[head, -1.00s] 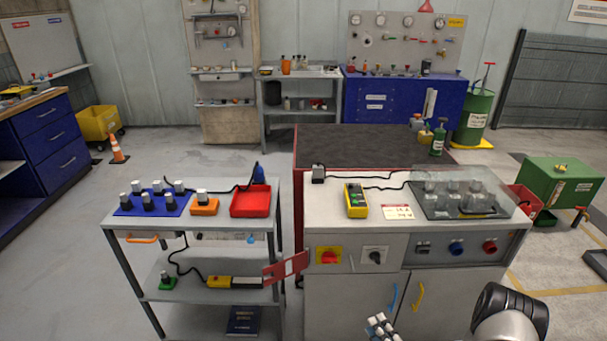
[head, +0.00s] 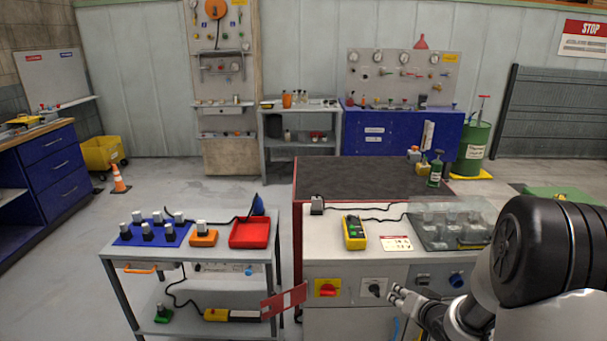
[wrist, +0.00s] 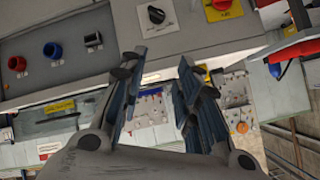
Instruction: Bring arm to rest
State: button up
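My arm (head: 535,255) reaches in from the right edge of the head view, with a black joint cap and grey links. My gripper (head: 393,292) hangs in front of the panel of the grey test bench (head: 345,318), just right of a black rotary knob (head: 374,288). In the wrist view my gripper (wrist: 160,80) shows two dark fingers spread apart with nothing between them. It is open and empty. The bench panel appears upside down there, with the black knob (wrist: 156,14) and a blue knob (wrist: 52,50). Whether the fingers touch the panel cannot be told.
A grey cart (head: 110,275) on the left bears a blue tray (head: 135,236), an orange holder (head: 203,238) and a red tray (head: 250,235). A yellow meter (head: 354,234) and a clear cover (head: 445,224) are on the bench. Open floor lies left of the cart.

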jog(key=s+a+r+n+g+h, duration=0.2)
jog(key=s+a+r+g+h, duration=0.1)
jog(key=s+r, duration=1.05)
jog(key=s+a+r+n+g, duration=0.1)
jog(key=s+a, duration=0.2)
jog(key=s, duration=0.4)
jog(key=s+a+r+n+g+y, duration=0.1)
jog(key=s+a+r, duration=0.1)
jog(key=s, duration=0.5)
jog(key=s+a+r+n+g+y, duration=0.1)
jog(key=s+a, duration=0.2)
jog(key=s, duration=0.4)
jog(key=shift+a+r, duration=0.3)
jog(key=shift+a, duration=0.05)
